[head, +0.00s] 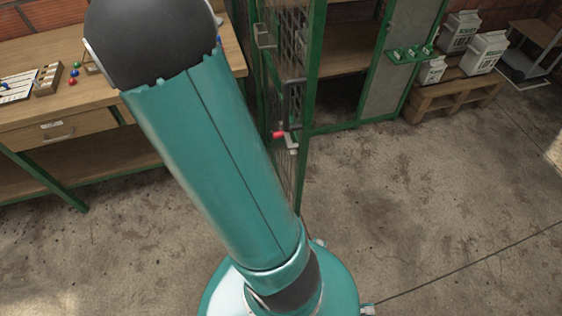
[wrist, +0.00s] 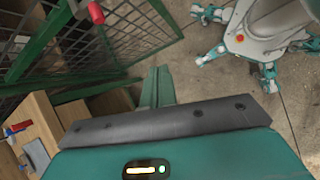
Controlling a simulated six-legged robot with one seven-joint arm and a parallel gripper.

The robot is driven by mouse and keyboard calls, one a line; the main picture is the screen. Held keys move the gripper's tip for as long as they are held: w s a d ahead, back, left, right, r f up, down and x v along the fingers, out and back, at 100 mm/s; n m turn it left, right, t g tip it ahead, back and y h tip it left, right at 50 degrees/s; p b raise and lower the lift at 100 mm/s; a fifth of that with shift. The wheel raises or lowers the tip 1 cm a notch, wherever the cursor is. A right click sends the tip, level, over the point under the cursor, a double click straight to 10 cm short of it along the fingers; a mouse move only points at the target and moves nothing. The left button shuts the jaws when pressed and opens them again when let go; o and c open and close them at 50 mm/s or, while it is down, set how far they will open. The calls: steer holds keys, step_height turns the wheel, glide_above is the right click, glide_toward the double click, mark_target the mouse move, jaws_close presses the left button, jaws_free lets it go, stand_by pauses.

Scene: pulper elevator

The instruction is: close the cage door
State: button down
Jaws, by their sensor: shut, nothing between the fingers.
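The cage door (head: 297,85), green-framed with dark wire mesh, stands open and is seen nearly edge-on in the head view. A red-tipped handle (head: 278,134) and grey latch parts sit on it. In the wrist view the mesh panel (wrist: 115,38) fills the upper left, and the red handle (wrist: 96,12) shows at the top edge. My gripper (wrist: 158,74) is shut and empty, its teal fingers together just below and right of the mesh panel's frame. Whether it touches the door I cannot tell. In the head view the gripper is not visible.
A wooden workbench (head: 100,105) with small items stands at left. Behind the door, the cage (head: 345,128) shows a wooden shelf. A pallet (head: 455,95) with white containers stands at far right. The concrete floor (head: 430,210) at right is clear.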

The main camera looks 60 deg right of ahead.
steer(key=s+d+f+n+g+h, duration=0.1)
steer(key=s+d+f+n, duration=0.15)
steer(key=f, duration=0.25)
steer(key=s+d+f+n+g, duration=0.1)
steer(key=s+d+f+g, duration=0.15)
steer(key=d+f, duration=0.2)
glide_toward(297, 175)
steer(key=shift+m+t, duration=0.25)
steer(key=shift+t, duration=0.2)
steer(key=x, duration=0.4)
steer(key=shift+s+r, duration=0.25)
steer(key=shift+s, duration=0.15)
steer(key=shift+s+d, duration=0.35)
steer(key=shift+d, duration=0.05)
steer(key=shift+d, duration=0.1)
